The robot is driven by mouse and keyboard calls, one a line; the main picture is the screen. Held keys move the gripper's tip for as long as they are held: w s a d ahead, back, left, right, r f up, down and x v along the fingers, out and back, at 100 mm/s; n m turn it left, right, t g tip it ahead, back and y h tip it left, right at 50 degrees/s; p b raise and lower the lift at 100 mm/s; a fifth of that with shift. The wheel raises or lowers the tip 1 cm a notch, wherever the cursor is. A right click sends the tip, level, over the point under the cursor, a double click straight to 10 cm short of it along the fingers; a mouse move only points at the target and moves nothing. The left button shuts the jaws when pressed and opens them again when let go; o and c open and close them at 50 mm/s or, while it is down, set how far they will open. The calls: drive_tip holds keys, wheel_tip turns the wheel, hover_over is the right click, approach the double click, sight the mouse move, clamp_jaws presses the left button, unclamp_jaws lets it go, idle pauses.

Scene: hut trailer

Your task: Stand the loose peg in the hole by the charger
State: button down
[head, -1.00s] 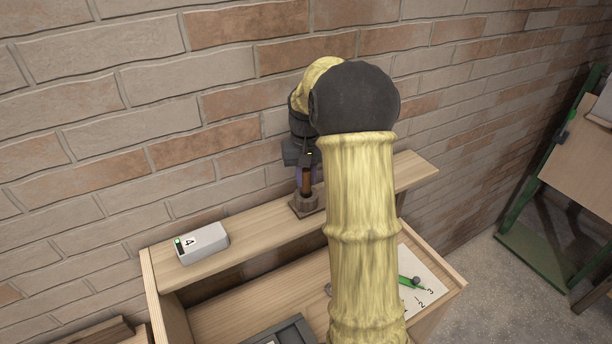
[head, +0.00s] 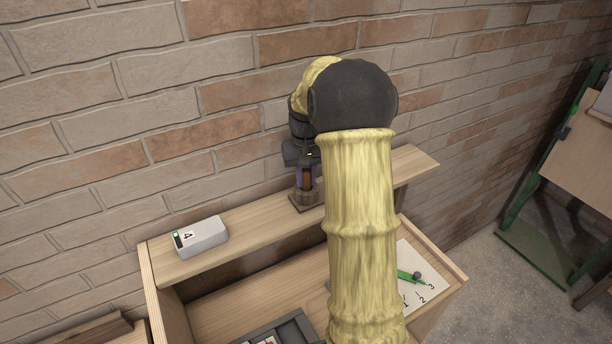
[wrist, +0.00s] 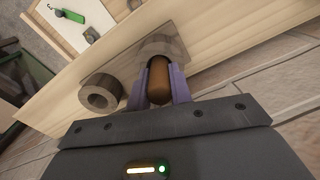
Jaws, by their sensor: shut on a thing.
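The brown peg (wrist: 159,82) is upright between the purple fingers of my gripper (wrist: 160,86), which is shut on it. In the head view my gripper (head: 306,178) is over the wooden shelf, partly hidden by my arm. The peg's lower end meets a brown collar (head: 304,198) on a square base; how deep it sits inside, I cannot tell. The wrist view shows a round, open-holed collar (wrist: 99,94) beside the gripper and a blocky one (wrist: 164,48) behind the peg. A pale box marked 4 (head: 207,240), possibly the charger, stands on the shelf at left.
The shelf (head: 255,222) runs along the brick wall (head: 90,110). Below it are a dark tray (head: 283,330) and a numbered card (head: 432,270) with a green marker (head: 406,276). A green-framed stand (head: 545,255) is at right. My arm blocks the middle.

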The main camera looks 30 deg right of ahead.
sight(306, 170)
drive_tip(key=shift+f, duration=0.4)
drive_tip(key=c, duration=1.2)
unclamp_jaws()
drive_tip(key=shift+r, duration=0.1)
drive_tip(key=shift+w+r+b, duration=0.1)
drive_tip(key=shift+r+b, duration=0.25)
drive_tip(key=shift+r, duration=0.2)
wheel_tip(306, 170, up, 16)
drive_tip(key=b, duration=0.2)
drive_tip(key=shift+r+b, duration=0.15)
drive_tip(key=shift+b, duration=0.15)
drive_tip(key=s+a+f+n+t+b, duration=0.1)
drive_tip(key=s+a+f, duration=0.4)
drive_tip(key=f, duration=0.4)
drive_tip(key=s+a+f+n+b, duration=0.1)
drive_tip(key=s+a+f+b, duration=0.1)
drive_tip(key=s+a+f, duration=0.3)
drive_tip(key=s+a+f+n+t+b, duration=0.1)
drive_tip(key=s+a+f, duration=0.4)
drive_tip(key=s+f, duration=0.4)
drive_tip(key=shift+a+f+t+b, duration=0.2)
drive_tip(key=shift+f+t+b, duration=0.1)
drive_tip(key=shift+f, duration=1.95)
